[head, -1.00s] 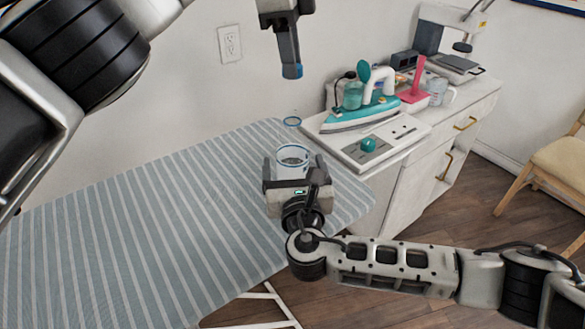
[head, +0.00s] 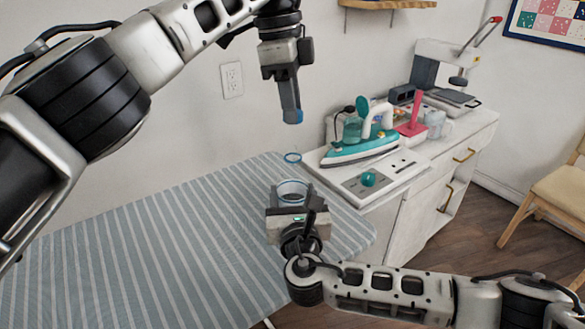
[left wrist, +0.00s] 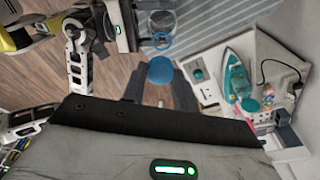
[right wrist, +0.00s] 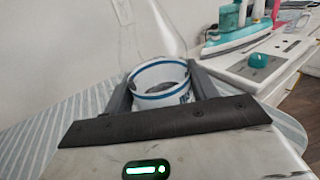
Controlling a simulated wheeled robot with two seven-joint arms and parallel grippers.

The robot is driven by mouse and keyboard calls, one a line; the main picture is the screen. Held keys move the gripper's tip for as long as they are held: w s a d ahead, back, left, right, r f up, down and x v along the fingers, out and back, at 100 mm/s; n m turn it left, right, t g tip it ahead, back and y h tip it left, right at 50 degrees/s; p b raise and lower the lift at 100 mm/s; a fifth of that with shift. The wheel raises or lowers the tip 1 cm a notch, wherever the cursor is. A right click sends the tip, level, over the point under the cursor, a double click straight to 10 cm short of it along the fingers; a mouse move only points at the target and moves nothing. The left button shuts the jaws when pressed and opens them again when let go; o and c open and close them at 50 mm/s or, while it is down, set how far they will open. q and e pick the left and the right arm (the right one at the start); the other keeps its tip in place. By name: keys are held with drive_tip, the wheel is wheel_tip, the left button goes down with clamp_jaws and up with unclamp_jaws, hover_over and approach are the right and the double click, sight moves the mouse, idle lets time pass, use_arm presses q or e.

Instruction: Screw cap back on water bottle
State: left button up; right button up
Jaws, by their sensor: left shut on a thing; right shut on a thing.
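A clear water bottle with a white and blue band (head: 293,190) and a blue ring (head: 292,157) at its top is upright over the striped board. My right gripper (head: 297,205) is shut around its banded part, also seen in the right wrist view (right wrist: 160,88). The clear wall barely shows. My left gripper (head: 288,105) points down and is shut on the blue cap (head: 293,117). The cap is above the bottle's mouth, apart from it. In the left wrist view the cap (left wrist: 160,70) lies near the bottle's blue ring (left wrist: 162,40).
The striped ironing board (head: 140,230) is clear to the left. A wooden chair (head: 555,170) stands far right.

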use_arm(q)
drive_tip(key=shift+f, duration=1.9)
drive_tip(key=shift+f, duration=0.9)
drive_tip(key=shift+f, duration=0.55)
use_arm(e)
clamp_jaws()
use_arm(q)
drive_tip(key=m+g, duration=0.1)
drive_tip(key=m, duration=0.5)
drive_tip(key=o, duration=1)
